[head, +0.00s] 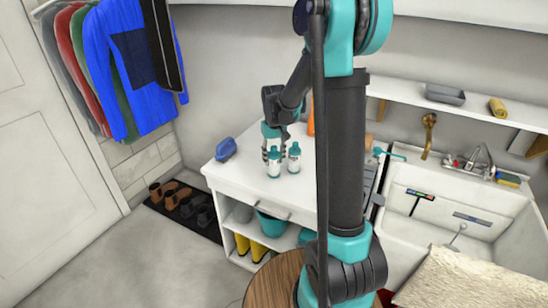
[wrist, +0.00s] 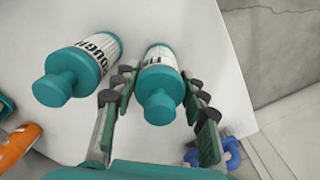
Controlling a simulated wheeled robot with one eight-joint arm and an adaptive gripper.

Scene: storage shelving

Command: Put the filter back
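Two white bottle-shaped filters with teal caps stand on the white cabinet top. In the wrist view, the filter with a label starting "FI" (wrist: 160,82) is between the fingers of my gripper (wrist: 157,75). A gap shows beside the left finger, and the right finger is close to the filter. The filter labelled "ROUGH" (wrist: 78,68) stands to the left, outside the fingers. In the head view, my gripper (head: 271,150) is at the left filter (head: 274,163), and the other filter (head: 294,158) stands to its right. My gripper looks open; the fingertips are partly hidden in the head view.
A blue object (head: 226,148) lies near the left edge of the cabinet top (head: 240,170). An orange item (head: 311,126) stands behind my arm.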

